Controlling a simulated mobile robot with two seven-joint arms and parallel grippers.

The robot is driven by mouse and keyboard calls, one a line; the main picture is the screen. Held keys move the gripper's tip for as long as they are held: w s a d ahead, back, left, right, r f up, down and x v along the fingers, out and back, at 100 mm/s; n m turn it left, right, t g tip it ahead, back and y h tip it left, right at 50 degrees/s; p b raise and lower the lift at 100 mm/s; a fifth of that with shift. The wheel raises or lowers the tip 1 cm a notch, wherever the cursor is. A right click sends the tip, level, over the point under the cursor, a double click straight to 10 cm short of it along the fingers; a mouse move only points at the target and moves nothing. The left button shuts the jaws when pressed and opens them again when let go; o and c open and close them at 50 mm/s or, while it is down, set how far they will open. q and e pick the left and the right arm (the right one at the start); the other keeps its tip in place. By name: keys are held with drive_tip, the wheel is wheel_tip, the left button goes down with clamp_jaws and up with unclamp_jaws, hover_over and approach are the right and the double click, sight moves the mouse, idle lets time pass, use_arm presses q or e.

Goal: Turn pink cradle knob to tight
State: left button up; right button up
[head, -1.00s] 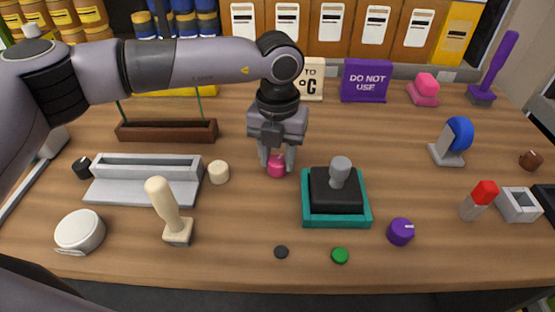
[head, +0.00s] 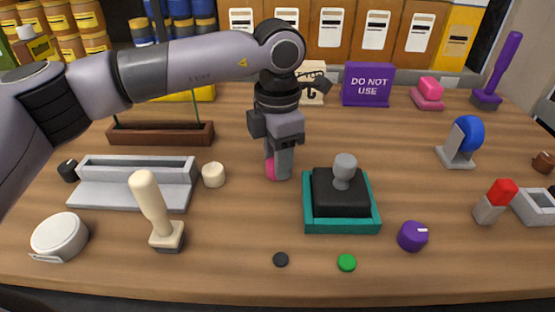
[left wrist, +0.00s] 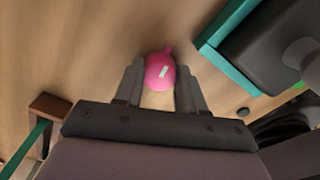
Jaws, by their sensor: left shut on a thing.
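The pink knob (head: 269,168) stands on the wooden table left of the teal-framed black block. My left gripper (head: 279,166) points down over it and is shut on it; its near finger hides part of the knob. In the left wrist view the pink knob (left wrist: 160,70) sits between the two fingers of the left gripper (left wrist: 160,82). A short pale mark on the knob's top shows slightly tilted there. The label for tight cannot be made out. My right gripper is not in view.
The teal-framed black block with a grey knob (head: 345,165) stands close on the right. A cream knob (head: 213,175) and a grey trough (head: 140,170) are to the left. A purple knob (head: 412,236) and black and green discs lie toward the front.

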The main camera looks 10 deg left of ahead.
use_arm(q)
drive_tip(key=shift+m, duration=1.1)
drive_tip(key=shift+r, duration=0.1)
drive_tip(key=o, duration=1.1)
drive_tip(key=shift+c, duration=0.2)
drive_tip(key=shift+r+b, duration=0.3)
drive_tip(key=shift+r, duration=3.25)
